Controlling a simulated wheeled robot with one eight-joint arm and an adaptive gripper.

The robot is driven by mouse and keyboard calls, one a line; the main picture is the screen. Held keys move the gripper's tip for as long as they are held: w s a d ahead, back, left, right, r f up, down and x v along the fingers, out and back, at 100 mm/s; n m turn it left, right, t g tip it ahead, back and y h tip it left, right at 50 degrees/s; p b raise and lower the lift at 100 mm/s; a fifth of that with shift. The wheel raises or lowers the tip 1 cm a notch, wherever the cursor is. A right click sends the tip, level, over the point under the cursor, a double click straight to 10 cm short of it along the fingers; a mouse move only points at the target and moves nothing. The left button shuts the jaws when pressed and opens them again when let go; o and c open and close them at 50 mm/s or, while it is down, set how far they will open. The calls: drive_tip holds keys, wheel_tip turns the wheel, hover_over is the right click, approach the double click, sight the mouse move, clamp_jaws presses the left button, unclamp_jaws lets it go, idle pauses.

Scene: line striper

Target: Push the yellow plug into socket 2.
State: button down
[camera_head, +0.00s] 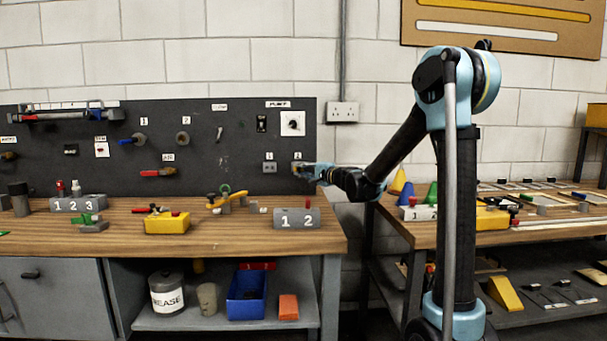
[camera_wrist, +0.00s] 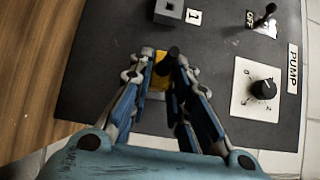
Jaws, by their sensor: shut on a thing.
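My gripper (camera_head: 303,170) is at the right end of the dark wall panel, over the place of socket 2. In the wrist view my gripper (camera_wrist: 165,62) has its fingers closed around the yellow plug (camera_wrist: 160,82), which has a dark cylindrical part between the fingertips. Socket 1 (camera_head: 269,168), a small grey block with a hole, is just left of the gripper and shows at the top of the wrist view (camera_wrist: 170,11). Socket 2 is mostly hidden behind the fingers and plug. I cannot tell how deep the plug sits.
A pump dial (camera_head: 292,123) is on the panel above the gripper, beside a toggle switch (camera_head: 261,123). Below, a grey block marked 1 2 (camera_head: 297,219) stands on the wooden bench (camera_head: 250,245). A wall outlet (camera_head: 343,112) is to the right.

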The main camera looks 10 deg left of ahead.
drive_tip(key=shift+w+a, duration=0.15)
drive_tip(key=shift+w, duration=0.4)
idle(0.5)
drive_tip(key=c, duration=1.4)
unclamp_jaws()
drive_tip(key=shift+o, duration=0.5)
drive_tip(key=shift+o, duration=1.1)
drive_tip(key=v, duration=0.7)
